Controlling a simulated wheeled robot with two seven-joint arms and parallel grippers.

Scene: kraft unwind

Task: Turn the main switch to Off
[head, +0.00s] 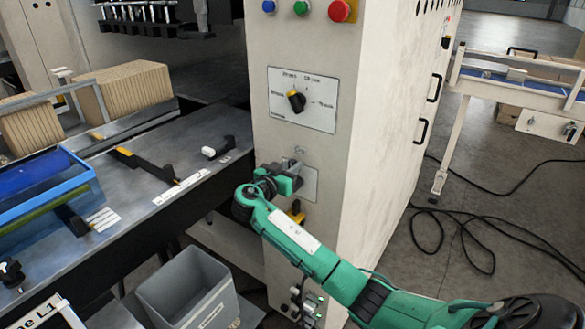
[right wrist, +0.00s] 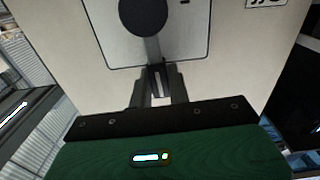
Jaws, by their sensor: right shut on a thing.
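The main switch is on a pale plate (head: 309,184) low on the front of the white cabinet, below the selector panel. In the right wrist view it shows as a dark round hub (right wrist: 143,14) with a grey handle (right wrist: 153,48) pointing toward my gripper. My right gripper (head: 290,178) is at this plate, and its fingers (right wrist: 157,88) are shut on the end of the handle. In the head view my gripper and wrist hide most of the switch. Its position marks cannot be read. My left gripper is in neither view.
Above is a selector knob (head: 297,101) on a white panel, with blue, green and red buttons (head: 339,10) at the top. A yellow-and-black part (head: 297,212) sits just below the switch. A metal machine table (head: 140,172) stands left; a grey bin (head: 187,285) is below.

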